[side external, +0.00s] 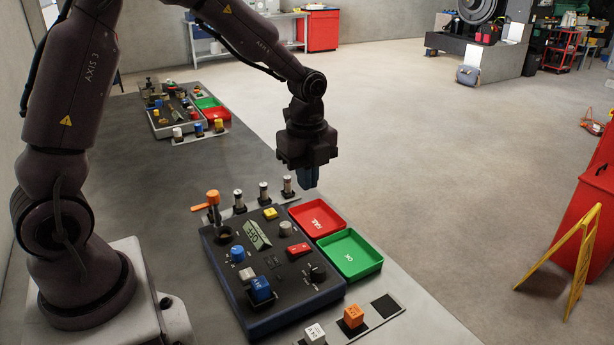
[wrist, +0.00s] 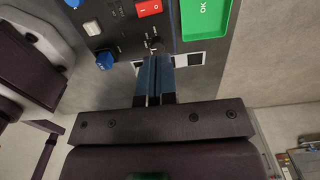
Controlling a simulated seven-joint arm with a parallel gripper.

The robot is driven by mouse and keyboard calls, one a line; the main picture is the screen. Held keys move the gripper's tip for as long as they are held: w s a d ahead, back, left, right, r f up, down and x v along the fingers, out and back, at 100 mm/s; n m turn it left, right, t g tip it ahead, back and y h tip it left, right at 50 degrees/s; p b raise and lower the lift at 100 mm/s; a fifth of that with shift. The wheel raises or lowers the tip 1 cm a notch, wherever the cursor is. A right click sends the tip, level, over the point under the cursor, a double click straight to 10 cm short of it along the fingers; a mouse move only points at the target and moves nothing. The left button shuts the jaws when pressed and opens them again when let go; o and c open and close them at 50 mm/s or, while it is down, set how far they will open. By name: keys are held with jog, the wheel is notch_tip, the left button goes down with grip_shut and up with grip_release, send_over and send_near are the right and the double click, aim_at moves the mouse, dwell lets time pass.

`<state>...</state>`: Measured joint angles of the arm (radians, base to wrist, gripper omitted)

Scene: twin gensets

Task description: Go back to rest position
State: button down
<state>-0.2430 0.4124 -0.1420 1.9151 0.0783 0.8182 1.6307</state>
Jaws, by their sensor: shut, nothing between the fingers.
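My gripper (side external: 308,180) hangs in the air, pointing down, over the back right part of the dark control panel (side external: 226,282). Its blue fingers (wrist: 155,80) are together with nothing between them in the wrist view. No contact between gripper and panel shows.
A red FAIL tray (side external: 317,218) and a green OK tray (side external: 350,255) lie right of the panel. White and orange cubes (side external: 353,317) sit in front. A second panel (side external: 179,112) stands farther back.

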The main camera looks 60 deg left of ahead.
jog(key=s+d+r+n+t, duration=0.2)
jog(key=s+r+n, duration=0.5)
jog(key=s+n, duration=0.2)
jog(key=s+d+r+n+t, duration=0.2)
jog(key=s+r+n+t, duration=0.1)
jog(key=s+r+n, duration=0.5)
jog(key=shift+s+d+n+t, duration=0.35)
jog(key=shift+s+n, duration=0.15)
jog(key=shift+s, duration=0.15)
jog(key=shift+r, duration=0.1)
